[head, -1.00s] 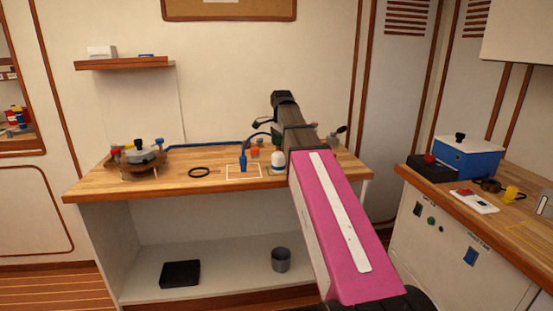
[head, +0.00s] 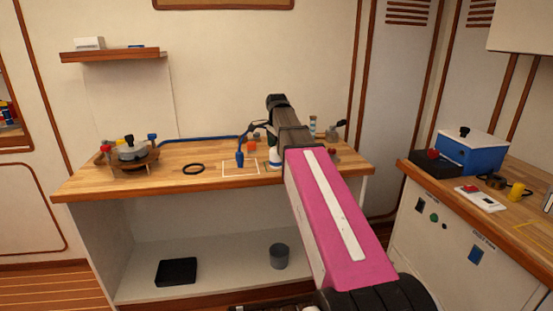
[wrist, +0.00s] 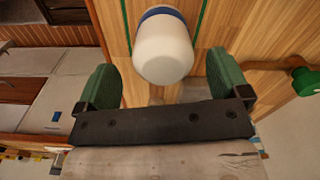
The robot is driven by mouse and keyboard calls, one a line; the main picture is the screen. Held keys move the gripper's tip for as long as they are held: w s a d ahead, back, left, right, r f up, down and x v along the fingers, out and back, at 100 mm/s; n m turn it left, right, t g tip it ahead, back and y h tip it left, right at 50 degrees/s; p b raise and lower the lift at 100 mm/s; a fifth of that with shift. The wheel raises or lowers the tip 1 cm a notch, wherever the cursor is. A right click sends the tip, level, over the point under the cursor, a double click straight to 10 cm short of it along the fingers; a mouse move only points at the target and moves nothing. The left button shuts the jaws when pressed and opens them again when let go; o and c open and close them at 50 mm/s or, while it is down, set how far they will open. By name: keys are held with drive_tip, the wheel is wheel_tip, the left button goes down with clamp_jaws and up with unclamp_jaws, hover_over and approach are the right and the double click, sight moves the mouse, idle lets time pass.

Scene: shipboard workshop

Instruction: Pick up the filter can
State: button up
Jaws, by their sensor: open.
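The filter can is most likely the white, round-ended can with a blue band (wrist: 162,48). It stands on the wooden workbench, and in the head view it shows (head: 275,157) just left of my arm, partly covered by it. My gripper (wrist: 163,75) has its two green fingers spread wide and empty. In the wrist view the can lies between and slightly beyond the fingertips, with no contact visible.
A green knob (wrist: 304,81) shows at the right in the wrist view. The bench front between ring and fixture is clear.

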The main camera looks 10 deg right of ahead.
sight(275, 156)
drive_tip(key=f, duration=0.4)
drive_tip(key=shift+w+a+f, duration=0.1)
drive_tip(key=shift+a+f, duration=0.15)
drive_tip(key=shift+f, duration=0.15)
drive_tip(key=c, duration=1.1)
drive_tip(key=shift+o, duration=0.2)
